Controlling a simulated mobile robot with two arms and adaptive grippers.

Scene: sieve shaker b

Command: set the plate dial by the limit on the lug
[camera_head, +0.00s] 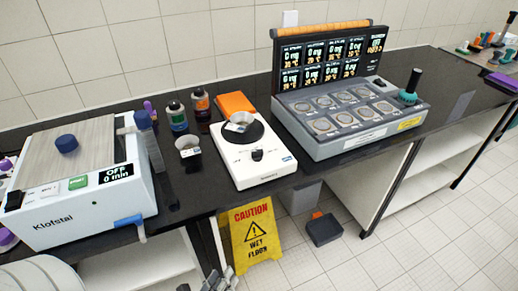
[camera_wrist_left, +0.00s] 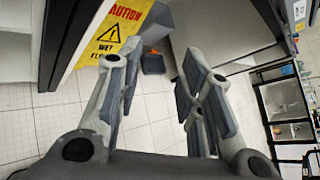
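The white hot plate (camera_head: 262,176) stands on the black bench at the middle of the head view, with a round black top. Its dark plate dial (camera_head: 257,155) is on the front face; the pointer setting is too small to read. A small vessel with a pale lug or label (camera_head: 238,126) sits on the black top; its writing is unreadable. My left gripper (camera_head: 219,279) is at the bottom edge of the head view, below and in front of the bench. The left wrist view shows it open and empty (camera_wrist_left: 158,85), fingers apart above the floor. My right gripper is not in view.
A Klofstal machine (camera_head: 85,200) stands left, a multi-position heater (camera_head: 350,120) right. Bottles (camera_head: 177,117), a small cup (camera_head: 188,147) and an orange block (camera_head: 235,103) are near the plate. A yellow wet-floor sign (camera_head: 255,236) stands below the bench's front edge.

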